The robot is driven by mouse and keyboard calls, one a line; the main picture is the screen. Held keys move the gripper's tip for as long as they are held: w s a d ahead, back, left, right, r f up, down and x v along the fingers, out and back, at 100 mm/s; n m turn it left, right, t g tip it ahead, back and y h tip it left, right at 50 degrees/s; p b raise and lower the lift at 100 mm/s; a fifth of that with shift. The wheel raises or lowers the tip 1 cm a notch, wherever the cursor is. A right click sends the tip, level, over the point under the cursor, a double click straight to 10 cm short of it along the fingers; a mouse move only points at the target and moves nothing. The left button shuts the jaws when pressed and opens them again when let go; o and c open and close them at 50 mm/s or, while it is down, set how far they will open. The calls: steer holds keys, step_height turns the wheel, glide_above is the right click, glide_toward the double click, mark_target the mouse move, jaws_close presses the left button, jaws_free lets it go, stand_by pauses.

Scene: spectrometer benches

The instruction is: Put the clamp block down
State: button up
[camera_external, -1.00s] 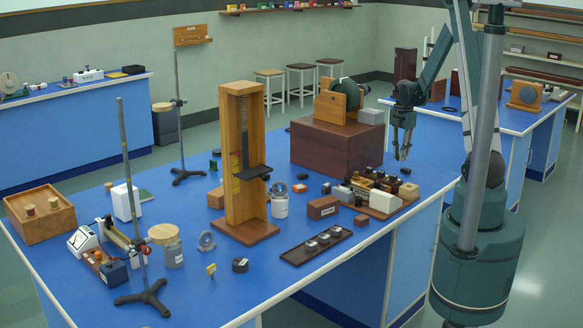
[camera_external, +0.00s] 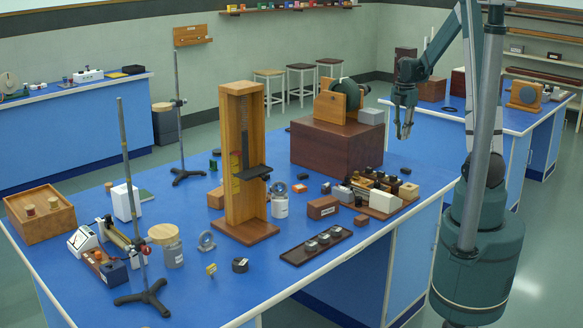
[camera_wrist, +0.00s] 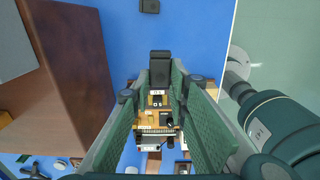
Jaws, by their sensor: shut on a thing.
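My gripper (camera_external: 403,132) hangs fingers down above the blue bench, just right of the large brown box. In the wrist view its green fingers (camera_wrist: 161,88) reach forward and close in on a dark, squarish block (camera_wrist: 160,67) at their tips. I take this to be the clamp block; it appears gripped and clear of the bench, though its contact with the fingers is partly hidden. In the external view the block is too small and dark to make out at the fingertips.
The brown box (camera_external: 333,149) carries a wooden-framed wheel and a grey block (camera_external: 371,116). A wooden tower (camera_external: 241,160) is farther left.

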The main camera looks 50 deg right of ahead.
step_height(320, 180, up, 10)
glide_above(298, 187)
step_height(298, 187, down, 17)
steer(key=shift+d+f+p, duration=0.1)
steer(key=shift+f+p, duration=0.2)
steer(key=shift+f, duration=0.15)
stand_by(0.4)
steer(key=shift+f, duration=3.1)
steer(key=shift+f, duration=0.1)
steer(key=shift+f, duration=1.8)
